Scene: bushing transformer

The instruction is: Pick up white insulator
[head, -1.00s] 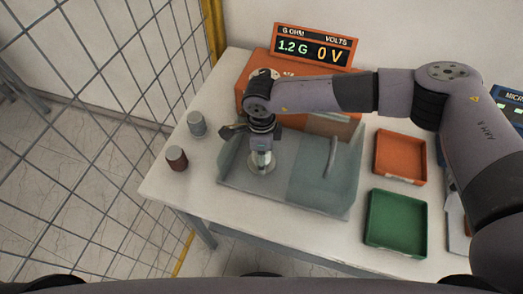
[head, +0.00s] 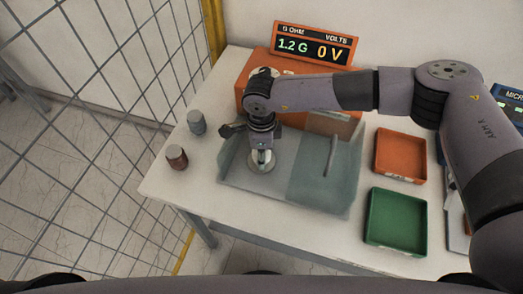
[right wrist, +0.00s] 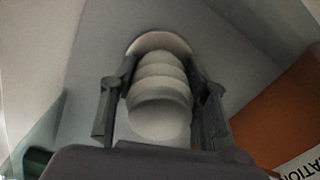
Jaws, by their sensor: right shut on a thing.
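The white insulator (right wrist: 160,95) is a ribbed, rounded white piece between the two fingers of my right gripper (right wrist: 160,100) in the right wrist view. The fingers touch it on both sides. In the head view my right gripper (head: 262,150) points down inside the clear test box (head: 228,180), shut on the insulator, which shows (head: 261,160) just under the fingers. A pale round base (head: 262,169) lies beneath it; I cannot tell whether the insulator still touches it. My left gripper is not in view.
An orange meter (head: 315,43) reading 1.2 G and 0 V stands behind the box. A grey cylinder (head: 196,122) and a brown one (head: 177,156) stand left. An orange tray (head: 400,155) and a green tray (head: 395,222) lie right. A mesh fence (head: 90,110) is at the left.

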